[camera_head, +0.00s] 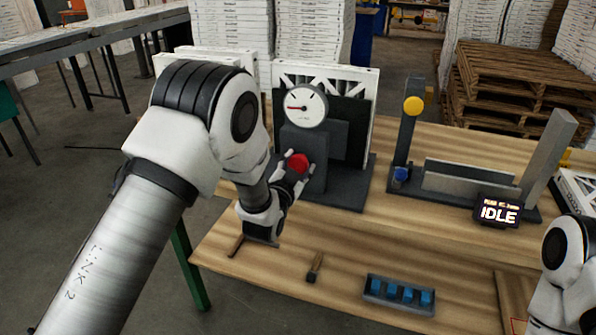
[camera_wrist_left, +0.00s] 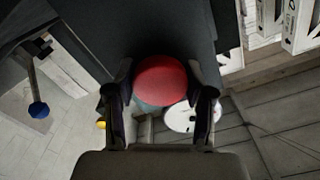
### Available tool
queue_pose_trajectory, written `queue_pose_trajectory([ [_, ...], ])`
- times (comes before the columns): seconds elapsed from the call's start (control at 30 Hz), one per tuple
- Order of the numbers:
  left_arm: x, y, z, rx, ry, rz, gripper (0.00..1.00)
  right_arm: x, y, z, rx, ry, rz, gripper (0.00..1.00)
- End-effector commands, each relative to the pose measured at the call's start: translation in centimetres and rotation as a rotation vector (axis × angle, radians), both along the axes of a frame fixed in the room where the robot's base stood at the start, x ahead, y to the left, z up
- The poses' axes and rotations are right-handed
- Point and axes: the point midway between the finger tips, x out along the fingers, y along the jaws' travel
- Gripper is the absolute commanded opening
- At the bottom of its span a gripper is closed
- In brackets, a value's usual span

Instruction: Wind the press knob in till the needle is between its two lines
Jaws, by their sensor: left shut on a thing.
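The press (camera_head: 314,140) is a dark grey block on a base plate on the wooden table. Its red knob (camera_head: 299,163) faces me, and it also shows in the left wrist view (camera_wrist_left: 160,80). My left gripper (camera_head: 297,166) is shut on the red knob, with a finger at each side in the left wrist view (camera_wrist_left: 162,88). The round white gauge (camera_head: 306,106) stands above the knob. Its red needle points left. A short dark line shows at its upper right; the two lines cannot be told apart at this size. My right gripper is not in view.
A fixture (camera_head: 440,185) with a yellow disc and blue knob stands right of the press. A display (camera_head: 498,212) reads IDLE. A tray (camera_head: 399,295) of blue pieces and a small brush-like tool (camera_head: 315,267) lie in front. My right arm shows at lower right.

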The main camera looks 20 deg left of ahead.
Motion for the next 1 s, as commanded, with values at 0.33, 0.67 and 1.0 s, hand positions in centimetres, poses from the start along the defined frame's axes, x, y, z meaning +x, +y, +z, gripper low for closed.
queue_pose_trajectory([
  [0.33,0.03,-0.02,0.04,0.106,-0.004,0.000,0.18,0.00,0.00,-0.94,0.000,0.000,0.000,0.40],
  [0.67,0.03,-0.02,0.10,0.115,-0.005,0.000,0.18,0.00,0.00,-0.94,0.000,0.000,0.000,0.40],
  [1.0,0.02,-0.02,0.05,0.114,-0.005,0.000,0.79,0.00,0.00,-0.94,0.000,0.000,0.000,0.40],
])
